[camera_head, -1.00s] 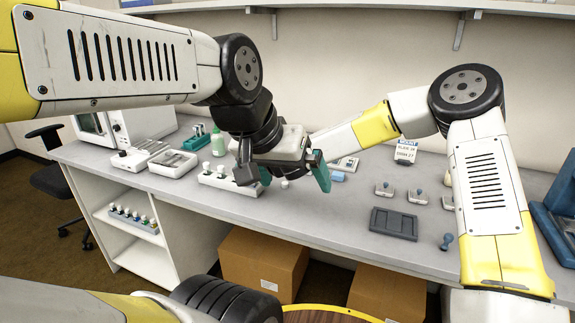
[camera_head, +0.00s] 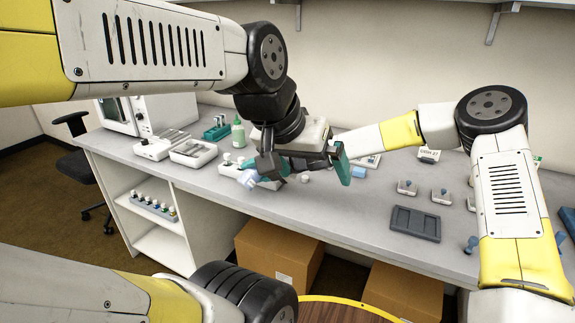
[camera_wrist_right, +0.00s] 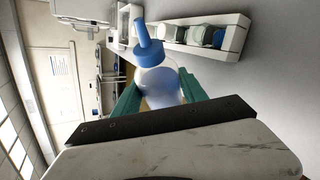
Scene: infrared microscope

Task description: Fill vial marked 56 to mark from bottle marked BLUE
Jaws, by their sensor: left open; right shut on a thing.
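My right gripper (camera_wrist_right: 160,92) is shut on a squeeze bottle (camera_wrist_right: 158,78) with a blue cap and nozzle and blue liquid inside. In the head view this bottle (camera_head: 248,179) is tilted, in front of the white vial rack (camera_head: 268,184); the right gripper is largely hidden behind my left gripper (camera_head: 306,168). The left gripper is open and empty above the bench, its fingers wide apart. The right wrist view shows the rack (camera_wrist_right: 232,40) with several capped vials (camera_wrist_right: 202,36) beside the bottle. No vial number is readable.
A green bottle (camera_head: 238,134) and a green rack (camera_head: 216,130) stand behind. White trays (camera_head: 194,153) lie left. A dark tray (camera_head: 415,223) and small weight-like pieces (camera_head: 407,188) are on the right. Both forearms cross closely over the bench.

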